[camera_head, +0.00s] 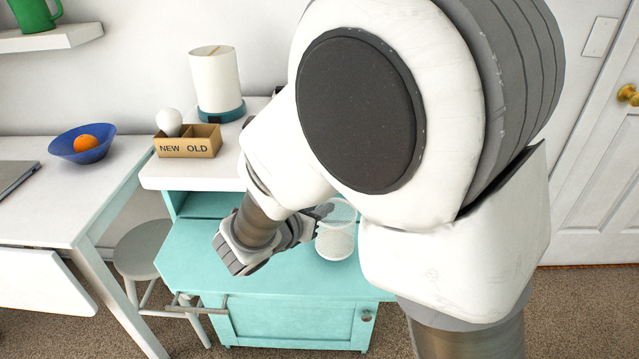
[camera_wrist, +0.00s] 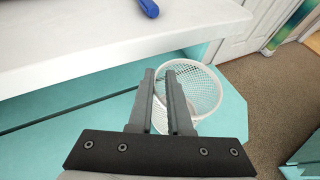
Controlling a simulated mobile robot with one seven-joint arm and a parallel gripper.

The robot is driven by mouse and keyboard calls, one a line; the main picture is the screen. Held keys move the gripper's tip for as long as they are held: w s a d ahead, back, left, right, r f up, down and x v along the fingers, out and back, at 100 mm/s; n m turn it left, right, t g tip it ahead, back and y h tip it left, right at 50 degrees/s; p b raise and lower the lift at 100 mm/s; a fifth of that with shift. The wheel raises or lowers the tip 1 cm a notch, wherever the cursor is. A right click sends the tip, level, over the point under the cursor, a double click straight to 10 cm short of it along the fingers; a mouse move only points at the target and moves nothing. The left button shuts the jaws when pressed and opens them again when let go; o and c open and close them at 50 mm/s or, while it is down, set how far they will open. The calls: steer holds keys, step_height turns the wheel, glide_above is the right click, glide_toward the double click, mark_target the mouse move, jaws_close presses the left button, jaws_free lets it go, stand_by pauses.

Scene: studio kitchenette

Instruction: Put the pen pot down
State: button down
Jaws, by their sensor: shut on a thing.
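The pen pot (camera_head: 336,240) is a white wire-mesh cup, upright over the turquoise desk top (camera_head: 290,273), right of my gripper in the head view. My gripper (camera_head: 318,212) is shut on the near rim of the pot. In the wrist view the two dark fingers of my gripper (camera_wrist: 168,80) reach to the wall of the pen pot (camera_wrist: 203,90). The pot looks empty. Its base is at or close to the desk top; I cannot tell whether it touches.
A white upper shelf (camera_wrist: 110,45) stands behind the desk top, with a blue object (camera_wrist: 149,8) on it. The turquoise top left of the pot is clear.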

steer(key=shift+f+b, duration=0.35)
steer(key=shift+f, duration=0.95)
steer(key=shift+f, duration=0.2)
steer(key=c, duration=0.8)
jaws_free()
steer(key=shift+c, duration=0.2)
steer(key=shift+r, duration=0.1)
